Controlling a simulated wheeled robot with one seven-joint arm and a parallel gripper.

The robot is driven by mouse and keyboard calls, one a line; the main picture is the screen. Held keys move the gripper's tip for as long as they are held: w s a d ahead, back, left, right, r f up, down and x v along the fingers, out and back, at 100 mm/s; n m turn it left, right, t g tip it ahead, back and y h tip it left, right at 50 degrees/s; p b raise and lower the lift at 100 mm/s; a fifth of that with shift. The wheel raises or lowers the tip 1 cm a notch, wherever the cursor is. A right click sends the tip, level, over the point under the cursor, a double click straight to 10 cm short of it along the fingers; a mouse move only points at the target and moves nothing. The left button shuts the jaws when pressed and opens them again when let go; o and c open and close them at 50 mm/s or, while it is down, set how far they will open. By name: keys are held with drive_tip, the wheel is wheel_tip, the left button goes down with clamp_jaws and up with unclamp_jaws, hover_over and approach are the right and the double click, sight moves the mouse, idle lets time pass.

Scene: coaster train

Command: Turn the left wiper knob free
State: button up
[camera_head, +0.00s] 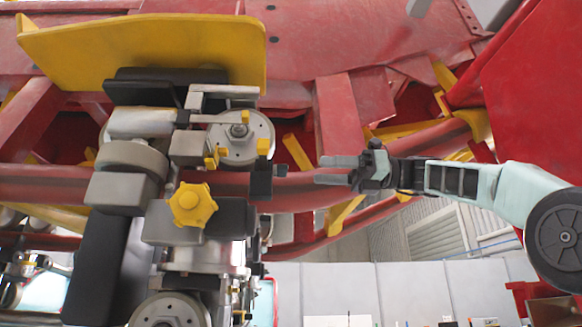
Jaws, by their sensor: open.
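One yellow lobed knob (193,205) shows on the front of a grey and black block in the wheel assembly, left of the picture's middle. It is the only such knob in view. My gripper (319,170) is to the right of the knob and a little higher, with its fingers pointing left. The two fingers are apart with nothing between them. A wide gap lies between the fingertips and the knob, and they do not touch.
A red tube (300,193) runs behind my fingers. A yellow plate (150,50) overhangs the assembly. A red panel (535,90) stands at upper right. The lower middle looks open.

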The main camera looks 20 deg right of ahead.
sight(280, 171)
drive_tip(key=p+x, duration=0.2)
drive_tip(key=x, duration=0.6)
drive_tip(key=shift+a, duration=0.1)
drive_tip(key=c, duration=1)
